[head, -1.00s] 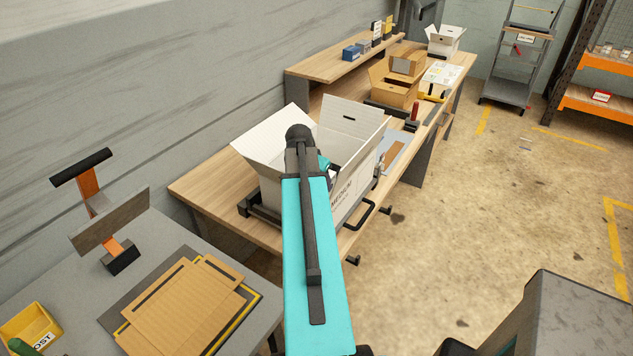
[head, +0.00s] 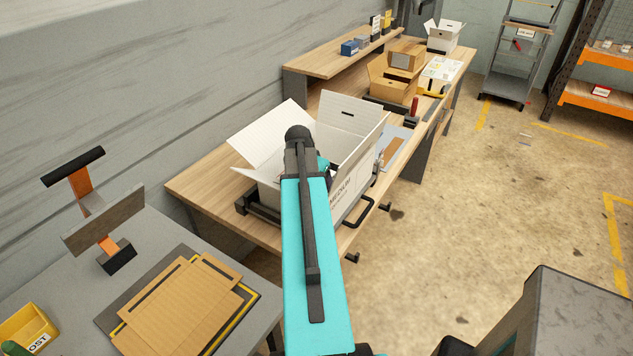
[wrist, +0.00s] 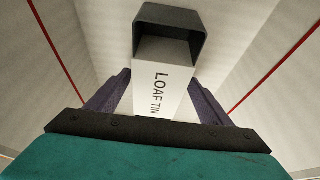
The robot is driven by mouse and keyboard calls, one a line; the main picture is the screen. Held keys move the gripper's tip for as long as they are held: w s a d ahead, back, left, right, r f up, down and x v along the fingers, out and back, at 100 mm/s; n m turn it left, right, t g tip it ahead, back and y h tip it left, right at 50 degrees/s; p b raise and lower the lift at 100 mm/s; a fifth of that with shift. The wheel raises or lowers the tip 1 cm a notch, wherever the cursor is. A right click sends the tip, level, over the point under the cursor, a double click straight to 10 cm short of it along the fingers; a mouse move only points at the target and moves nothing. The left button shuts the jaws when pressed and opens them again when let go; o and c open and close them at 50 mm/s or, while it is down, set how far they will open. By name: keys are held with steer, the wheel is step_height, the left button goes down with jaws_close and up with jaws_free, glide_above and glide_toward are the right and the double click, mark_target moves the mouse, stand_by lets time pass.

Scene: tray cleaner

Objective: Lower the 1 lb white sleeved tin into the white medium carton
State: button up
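The tin (wrist: 160,88) fills the middle of the wrist view. It has a white sleeve printed "LOAF TIN" and a dark, open-looking far end. My gripper (wrist: 162,78) has a finger against each side of the sleeve and appears shut on it. The white medium carton (head: 348,192) stands on the wooden bench with its flaps spread open. Its pale walls (wrist: 75,45) lie on both sides of the tin in the wrist view. In the head view my arm hides the tin and most of the carton's inside. The gap between tin and carton floor cannot be told.
The carton sits in a dark frame (head: 247,206) on the bench (head: 205,190). Brown cartons (head: 393,85) and a white box (head: 444,36) stand farther along. A grey table (head: 62,272) with flat cardboard (head: 180,308) is at near left. The right floor is open.

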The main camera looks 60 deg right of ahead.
steer(key=shift+r, duration=0.25)
steer(key=shift+r, duration=0.15)
steer(key=b+v, duration=0.4)
steer(key=v, duration=0.9)
steer(key=shift+a, duration=0.15)
stand_by(0.3)
steer(key=shift+r, duration=0.1)
stand_by(0.4)
